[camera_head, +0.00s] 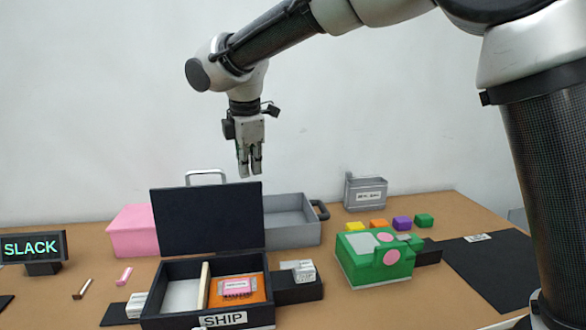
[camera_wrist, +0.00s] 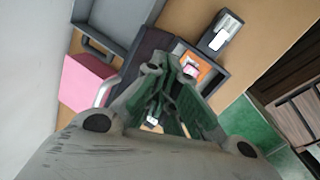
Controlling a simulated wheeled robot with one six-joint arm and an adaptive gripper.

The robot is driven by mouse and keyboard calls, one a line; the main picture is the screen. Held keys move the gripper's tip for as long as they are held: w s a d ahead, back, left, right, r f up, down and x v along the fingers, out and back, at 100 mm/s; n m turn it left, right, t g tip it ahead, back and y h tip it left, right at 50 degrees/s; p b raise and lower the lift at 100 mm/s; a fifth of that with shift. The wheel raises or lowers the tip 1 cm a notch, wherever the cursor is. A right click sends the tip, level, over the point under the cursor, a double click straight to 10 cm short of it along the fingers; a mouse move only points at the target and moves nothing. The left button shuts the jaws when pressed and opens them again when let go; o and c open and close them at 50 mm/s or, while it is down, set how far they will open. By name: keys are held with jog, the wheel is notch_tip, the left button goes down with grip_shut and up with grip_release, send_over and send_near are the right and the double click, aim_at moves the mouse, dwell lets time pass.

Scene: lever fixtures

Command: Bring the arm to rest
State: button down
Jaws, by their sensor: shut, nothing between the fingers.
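My gripper (camera_head: 250,172) hangs from my arm with its fingers pointing down, above the back of the table. It is shut and empty, in the air above the raised black lid (camera_head: 208,222) of the SHIP box. In the wrist view my gripper's fingers (camera_wrist: 165,85) fill the middle and hide part of what lies below. My arm reaches in from the upper right in the head view.
The open SHIP box (camera_head: 205,318) holds an orange item (camera_head: 256,289). Around it stand a pink box (camera_head: 135,230), a grey bin (camera_head: 292,218), a green box (camera_head: 372,260), a small grey holder (camera_head: 366,193), several coloured blocks and a SLACK sign (camera_head: 32,247). The air around my gripper is clear.

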jog(key=s+d+f+m, duration=0.1)
jog(key=s+d+m, duration=0.3)
jog(key=d, duration=0.6)
jog(key=s+d+m+g, duration=0.1)
jog(key=s+d+m, duration=0.1)
jog(key=d+m, duration=0.55)
jog(key=s+d+f+m, duration=0.1)
jog(key=s+d+m, duration=0.2)
jog(key=d, duration=0.8)
jog(key=s+d+m+t, duration=0.1)
jog(key=s+d+m, duration=0.3)
jog(key=s+d, duration=0.3)
jog(key=s+d+m+t, duration=0.1)
jog(key=s+d+m, duration=0.3)
jog(key=s+d, duration=0.3)
jog(key=d, duration=0.5)
jog(key=shift+f+m, duration=0.25)
jog(key=shift+m, duration=0.1)
